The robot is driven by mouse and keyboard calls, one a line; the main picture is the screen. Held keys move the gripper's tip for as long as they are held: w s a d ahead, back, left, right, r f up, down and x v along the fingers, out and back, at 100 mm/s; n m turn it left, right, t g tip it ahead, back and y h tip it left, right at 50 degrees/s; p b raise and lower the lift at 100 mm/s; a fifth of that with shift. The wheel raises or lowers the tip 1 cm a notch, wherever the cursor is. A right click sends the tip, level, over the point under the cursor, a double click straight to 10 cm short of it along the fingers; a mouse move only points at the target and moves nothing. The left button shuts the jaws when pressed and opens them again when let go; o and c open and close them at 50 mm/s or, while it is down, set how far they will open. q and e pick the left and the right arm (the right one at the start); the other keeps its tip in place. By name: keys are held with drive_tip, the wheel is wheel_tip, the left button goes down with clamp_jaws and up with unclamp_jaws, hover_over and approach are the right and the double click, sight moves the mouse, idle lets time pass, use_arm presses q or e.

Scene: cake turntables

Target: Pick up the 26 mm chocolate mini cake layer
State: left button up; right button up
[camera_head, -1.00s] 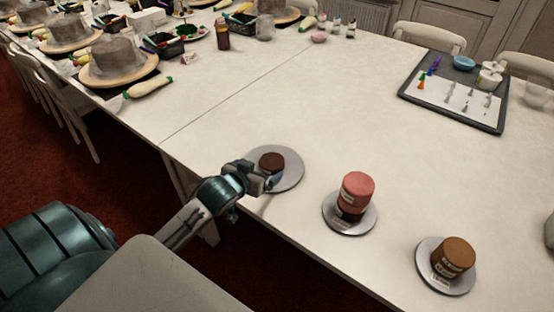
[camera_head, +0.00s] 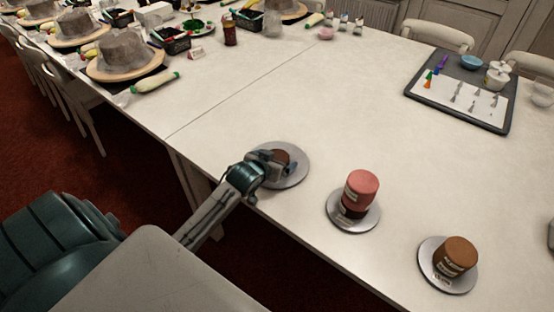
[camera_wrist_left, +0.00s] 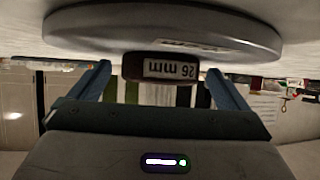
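The 26 mm chocolate mini cake layer (camera_wrist_left: 160,67) is a short dark brown disc with a white "26 mm" label, seen upside down in the left wrist view. It sits on a round grey turntable (camera_head: 296,174), the leftmost of three. In the head view the cake layer (camera_head: 281,156) is partly hidden by my left gripper (camera_head: 279,160). That gripper (camera_wrist_left: 160,85) is open, with one finger on each side of the layer and a visible gap at both sides. My right gripper is not in view.
A second turntable (camera_head: 339,222) bears a pink layer (camera_head: 362,187) stacked on a dark one. A third turntable (camera_head: 431,270) bears a brown layer (camera_head: 456,252). A dark tray (camera_head: 416,93) with piping tips lies at the back right. The table's middle is clear.

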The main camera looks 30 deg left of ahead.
use_arm(q)
drive_tip(key=c, duration=1)
drive_tip(key=shift+r, duration=0.15)
